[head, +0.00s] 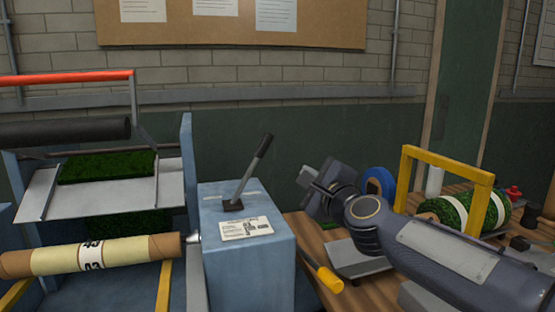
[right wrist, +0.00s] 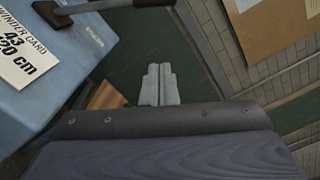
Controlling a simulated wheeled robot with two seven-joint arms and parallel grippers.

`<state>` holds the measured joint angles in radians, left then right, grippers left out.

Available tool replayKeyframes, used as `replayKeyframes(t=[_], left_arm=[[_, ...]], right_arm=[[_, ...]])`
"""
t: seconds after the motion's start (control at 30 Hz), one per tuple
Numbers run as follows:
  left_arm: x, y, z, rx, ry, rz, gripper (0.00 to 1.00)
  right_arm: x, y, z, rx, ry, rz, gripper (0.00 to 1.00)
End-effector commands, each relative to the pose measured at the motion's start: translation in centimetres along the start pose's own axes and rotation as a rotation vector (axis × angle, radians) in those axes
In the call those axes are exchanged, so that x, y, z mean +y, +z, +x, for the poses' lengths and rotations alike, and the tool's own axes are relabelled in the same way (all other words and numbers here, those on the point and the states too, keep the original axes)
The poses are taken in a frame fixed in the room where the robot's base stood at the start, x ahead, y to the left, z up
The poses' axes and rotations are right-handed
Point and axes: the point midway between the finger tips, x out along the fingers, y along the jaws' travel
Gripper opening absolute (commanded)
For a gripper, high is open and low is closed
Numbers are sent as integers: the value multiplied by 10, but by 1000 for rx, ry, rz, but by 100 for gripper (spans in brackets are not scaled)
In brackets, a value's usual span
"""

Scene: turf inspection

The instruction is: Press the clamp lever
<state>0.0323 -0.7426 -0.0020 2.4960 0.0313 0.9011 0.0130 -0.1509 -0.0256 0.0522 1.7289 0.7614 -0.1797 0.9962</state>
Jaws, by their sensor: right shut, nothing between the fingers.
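The clamp lever (head: 252,172) is a grey rod with a black grip. It rises from a black base on top of the blue machine box (head: 250,260) and leans up to the right. Its rod also shows along the top left edge of the right wrist view (right wrist: 95,7). My right gripper (head: 308,176) is to the right of the lever, apart from it. Its grey fingers (right wrist: 158,85) are together and empty, with the lever beyond them to the upper left. My left gripper is not in view.
A winder card (right wrist: 25,50) lies on the box top. A cardboard roll (head: 90,257) and a turf piece (head: 107,167) sit on the machine at left. At right, the wooden bench holds a yellow frame (head: 447,166), a turf roll (head: 465,210) and a yellow-handled tool (head: 328,278).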

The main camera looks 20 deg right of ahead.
Motion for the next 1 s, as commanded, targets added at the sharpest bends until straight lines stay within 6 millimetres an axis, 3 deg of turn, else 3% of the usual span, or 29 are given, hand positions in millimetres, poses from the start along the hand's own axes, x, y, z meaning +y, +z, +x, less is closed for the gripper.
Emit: replayKeyframes(t=[0.27,0.67,0.8,1.0], left_arm=[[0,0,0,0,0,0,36],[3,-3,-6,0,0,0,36],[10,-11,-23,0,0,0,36],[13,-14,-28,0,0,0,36]], right_arm=[[1,-1,18,1,3,-3,0],[1,0,101,1,4,-4,0],[-3,25,106,-4,4,-3,0],[0,38,109,-1,3,-4,0]])
